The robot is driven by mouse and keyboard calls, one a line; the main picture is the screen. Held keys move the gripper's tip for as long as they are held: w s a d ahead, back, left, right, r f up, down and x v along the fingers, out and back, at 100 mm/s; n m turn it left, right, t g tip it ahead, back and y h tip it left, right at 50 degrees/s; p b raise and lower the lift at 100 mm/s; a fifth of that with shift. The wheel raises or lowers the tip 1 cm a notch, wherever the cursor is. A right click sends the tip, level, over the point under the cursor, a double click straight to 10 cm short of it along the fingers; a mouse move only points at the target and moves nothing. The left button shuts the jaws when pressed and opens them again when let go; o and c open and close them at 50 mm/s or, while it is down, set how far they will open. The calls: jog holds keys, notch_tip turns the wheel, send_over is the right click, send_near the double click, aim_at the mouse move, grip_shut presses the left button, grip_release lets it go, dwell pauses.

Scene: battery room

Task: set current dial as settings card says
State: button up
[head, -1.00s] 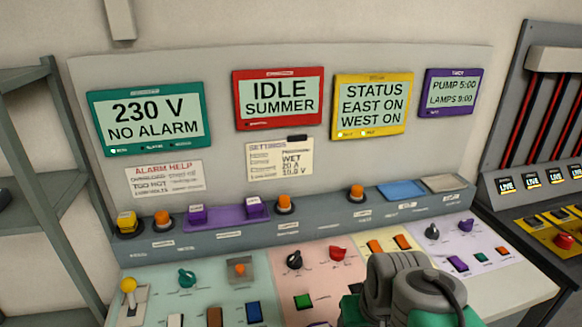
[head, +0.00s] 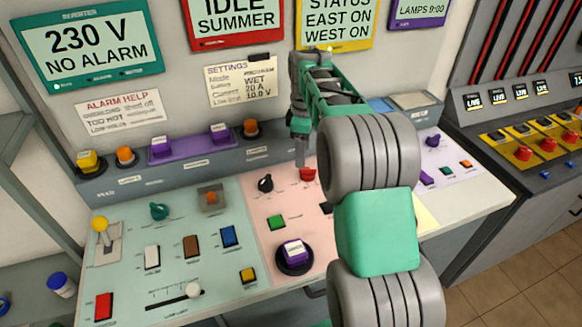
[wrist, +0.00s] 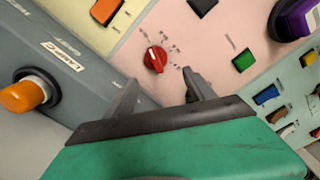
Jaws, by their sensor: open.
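The settings card (head: 240,81) is on the back panel; it reads WET, 20 A and 10.0 V. The pink panel section carries a black dial (head: 265,183) and a red dial (head: 307,174); their labels are too small to read, so I cannot tell which is the current dial. My gripper (head: 300,163) is open and empty, pointing down just beside the red dial. In the wrist view the red dial (wrist: 155,59) with its white pointer mark lies just beyond the gap between my open fingertips (wrist: 158,88), apart from them.
An orange button (wrist: 27,95) stands on the raised ledge near my gripper. Switches and a slider (head: 193,289) fill the pale green section at left.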

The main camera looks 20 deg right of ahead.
aim_at(307, 168)
jog(key=f, duration=0.2)
jog(key=d+f, duration=0.1)
jog(key=f, duration=0.4)
jog(key=shift+s+d+f+p, duration=0.15)
jog(key=shift+f+p, duration=0.05)
jog(key=shift+p, duration=0.2)
jog(key=shift+c, duration=0.3)
